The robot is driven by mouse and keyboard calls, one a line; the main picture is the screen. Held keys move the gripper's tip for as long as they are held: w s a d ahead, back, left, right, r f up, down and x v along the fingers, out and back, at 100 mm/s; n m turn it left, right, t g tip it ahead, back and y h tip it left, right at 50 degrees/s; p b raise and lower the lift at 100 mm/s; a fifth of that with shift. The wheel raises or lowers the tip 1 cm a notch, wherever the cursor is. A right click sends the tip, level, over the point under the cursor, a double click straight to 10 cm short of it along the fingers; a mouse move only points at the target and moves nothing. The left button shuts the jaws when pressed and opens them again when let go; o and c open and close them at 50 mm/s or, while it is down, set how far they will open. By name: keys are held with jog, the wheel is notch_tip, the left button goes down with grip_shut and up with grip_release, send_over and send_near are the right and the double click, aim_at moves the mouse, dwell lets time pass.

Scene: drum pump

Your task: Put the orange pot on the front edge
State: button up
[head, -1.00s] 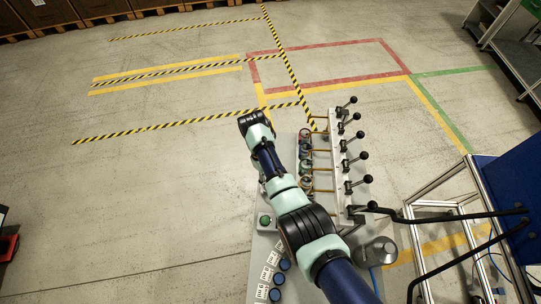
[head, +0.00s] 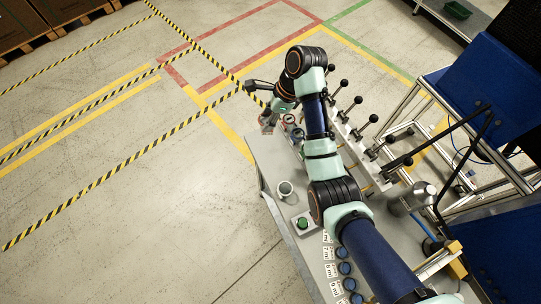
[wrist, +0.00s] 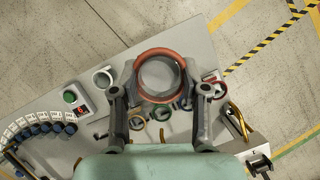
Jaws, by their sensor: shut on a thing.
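The orange pot, with an orange rim and a grey inside (wrist: 160,74), is seen from above in the wrist view. My gripper (wrist: 160,84) is shut on it, with one dark finger at each side of the rim. The pot looks upright. In the head view my gripper (head: 268,118) is at the far end of the grey table (head: 268,158), and the pot is too small to make out clearly there. In the wrist view the pot overlaps the table top near its edge. I cannot tell whether it touches the table.
A pale cup (head: 286,190) stands on the table, near a green button (head: 303,223). Several blue knobs (head: 345,268) with labels line the near side. Several black-knobbed levers (head: 373,118) stand right of my arm. Several coloured rings (wrist: 162,114) lie below the pot in the wrist view.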

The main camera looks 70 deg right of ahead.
notch_tip(320, 180, down, 20)
jog(key=b, duration=0.5)
jog(key=shift+s, duration=0.1)
jog(key=o, duration=1.2)
jog(key=p+v, duration=0.2)
jog(key=v, duration=1)
